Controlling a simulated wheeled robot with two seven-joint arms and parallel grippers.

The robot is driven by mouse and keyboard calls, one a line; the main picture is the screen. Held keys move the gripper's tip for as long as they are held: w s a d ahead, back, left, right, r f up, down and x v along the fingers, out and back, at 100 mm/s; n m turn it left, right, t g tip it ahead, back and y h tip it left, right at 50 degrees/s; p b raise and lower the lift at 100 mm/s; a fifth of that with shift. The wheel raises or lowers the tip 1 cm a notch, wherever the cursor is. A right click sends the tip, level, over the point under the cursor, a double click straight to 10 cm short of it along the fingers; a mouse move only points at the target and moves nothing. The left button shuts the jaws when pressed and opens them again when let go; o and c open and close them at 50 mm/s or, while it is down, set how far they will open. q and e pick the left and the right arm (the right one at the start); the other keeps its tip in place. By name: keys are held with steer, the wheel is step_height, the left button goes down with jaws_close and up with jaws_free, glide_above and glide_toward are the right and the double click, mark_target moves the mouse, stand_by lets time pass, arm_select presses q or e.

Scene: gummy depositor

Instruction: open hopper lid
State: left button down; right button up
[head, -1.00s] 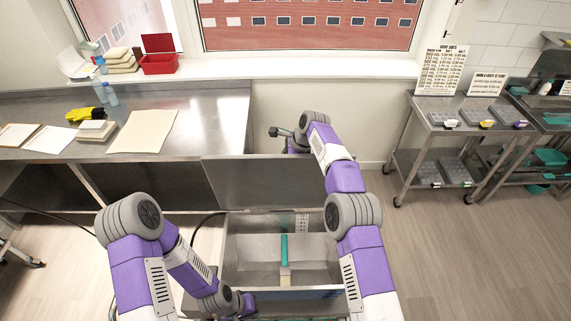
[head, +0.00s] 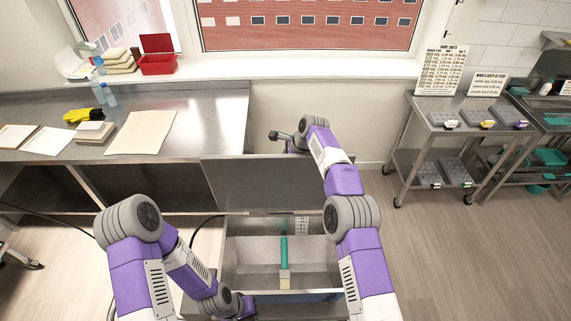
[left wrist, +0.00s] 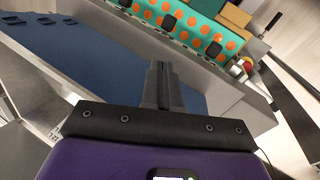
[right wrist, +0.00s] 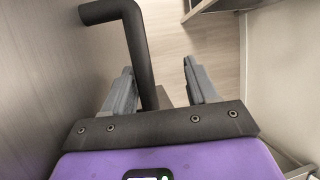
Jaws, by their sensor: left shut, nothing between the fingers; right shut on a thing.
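The hopper lid (head: 265,182) is a flat steel panel standing swung up behind the open hopper (head: 320,248). A teal-handled scraper or brush (head: 284,257) stands inside the hopper. My right arm reaches over the lid to its far side. My left gripper (left wrist: 160,72) is shut and empty, low at the hopper's front left. It is above a blue surface (left wrist: 85,75) in the left wrist view.
A steel bench (head: 205,110) with papers and gloves stands at the back left, close to the lid. A steel cart (head: 445,105) with trays stands at the right. A teal panel with orange dots (left wrist: 185,28) is near my left gripper. Floor is free at the right.

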steer(key=v, duration=0.7)
steer(key=shift+w+b, duration=0.1)
steer(key=shift+b, duration=0.3)
steer(key=shift+d+r, duration=0.15)
steer(key=shift+r, duration=0.2)
